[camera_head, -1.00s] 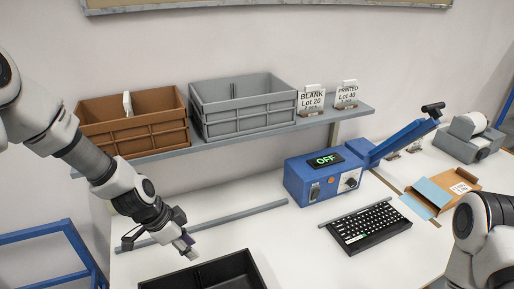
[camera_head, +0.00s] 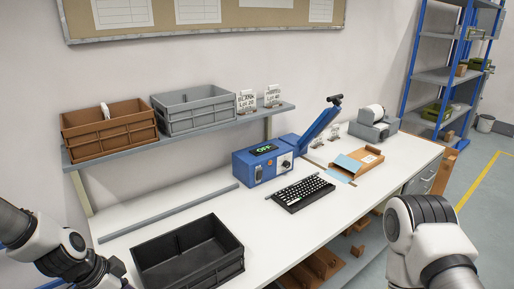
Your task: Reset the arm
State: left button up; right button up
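My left arm (camera_head: 62,248) comes in at the lower left, beside the black crate, and its gripper is below the picture edge. My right arm (camera_head: 430,235) shows at the lower right, in front of the table; its gripper is out of view too. The black keyboard (camera_head: 303,193) lies on the white table (camera_head: 183,203), in front of the blue machine (camera_head: 247,166), whose display reads OFF and whose lever (camera_head: 318,125) is raised. No arm touches the keyboard or the machine.
An empty black crate (camera_head: 236,262) stands at the table's front left. A brown bin (camera_head: 80,151) and a grey bin (camera_head: 170,126) sit on the shelf with two label cards. An open cardboard box (camera_head: 374,154) and a grey device (camera_head: 365,130) are at right. Blue racking (camera_head: 411,62) stands beyond.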

pick_arm(q)
jog(key=s+d+f+n+g+y+b, duration=0.1)
jog(key=s+f+n+b, duration=0.3)
jog(key=s+f, duration=0.6)
jog(key=s+d+f+n+g+y+b, duration=0.1)
jog(key=s+f+n+b, duration=0.3)
jog(key=s+f, duration=0.7)
notch_tip(320, 180, down, 8)
jog(key=shift+s+d+f+n+g+y, duration=0.15)
jog(key=shift+s+d+n+g+y, duration=0.25)
jog(key=shift+n+y, duration=0.5)
pick_arm(e)
notch_tip(320, 180, down, 8)
pick_arm(q)
jog(key=shift+w+d, duration=0.1)
jog(key=shift+w, duration=0.1)
pick_arm(e)
jog(key=shift+w+f, duration=0.1)
